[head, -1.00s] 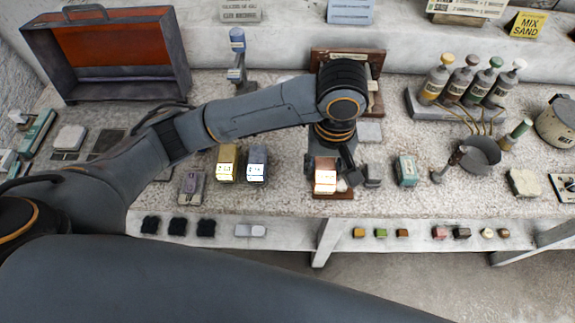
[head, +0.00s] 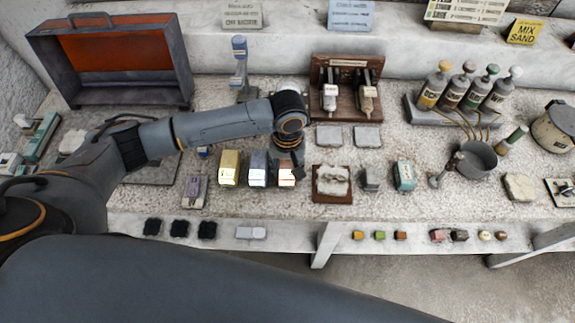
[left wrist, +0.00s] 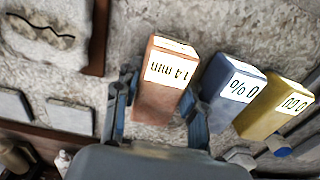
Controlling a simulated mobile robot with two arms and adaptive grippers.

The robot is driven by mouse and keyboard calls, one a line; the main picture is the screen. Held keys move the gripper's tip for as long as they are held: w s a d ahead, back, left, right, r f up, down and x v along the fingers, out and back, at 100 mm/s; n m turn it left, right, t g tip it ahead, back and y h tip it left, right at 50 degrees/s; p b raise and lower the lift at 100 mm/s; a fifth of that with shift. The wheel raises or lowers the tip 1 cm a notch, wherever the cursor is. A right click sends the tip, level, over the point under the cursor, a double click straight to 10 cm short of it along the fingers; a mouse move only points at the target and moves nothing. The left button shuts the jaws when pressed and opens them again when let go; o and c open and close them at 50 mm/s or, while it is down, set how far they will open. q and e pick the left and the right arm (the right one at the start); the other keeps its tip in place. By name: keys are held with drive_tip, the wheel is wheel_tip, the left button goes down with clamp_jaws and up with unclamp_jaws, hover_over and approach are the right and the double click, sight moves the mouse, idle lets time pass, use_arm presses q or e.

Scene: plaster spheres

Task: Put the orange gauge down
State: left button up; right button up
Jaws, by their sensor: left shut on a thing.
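The orange gauge (left wrist: 163,80) is a copper-orange block with a white label reading "14 min" in the left wrist view. In the head view the orange gauge (head: 287,174) is partly hidden by my left gripper (head: 288,160). My left gripper, also in the left wrist view (left wrist: 158,105), is shut on the gauge, a finger on each side. The gauge is beside a blue-grey gauge (head: 257,170), which has a yellow gauge (head: 229,168) on its other side. Whether the orange gauge touches the bench cannot be told. My right gripper is not in view.
A brown-framed plaster slab (head: 332,183) lies just right of the gripper. A grey block (head: 371,179) and a teal gauge (head: 405,176) stand further right. A purple device (head: 194,191) is left of the yellow gauge. The bench's front edge is close below.

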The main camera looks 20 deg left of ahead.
sight(288, 166)
use_arm(q)
drive_tip(key=shift+d+f, duration=0.1)
drive_tip(key=o, duration=0.7)
drive_tip(key=shift+o, duration=0.2)
wheel_tip(288, 166, up, 12)
drive_tip(key=b, duration=0.1)
idle(0.5)
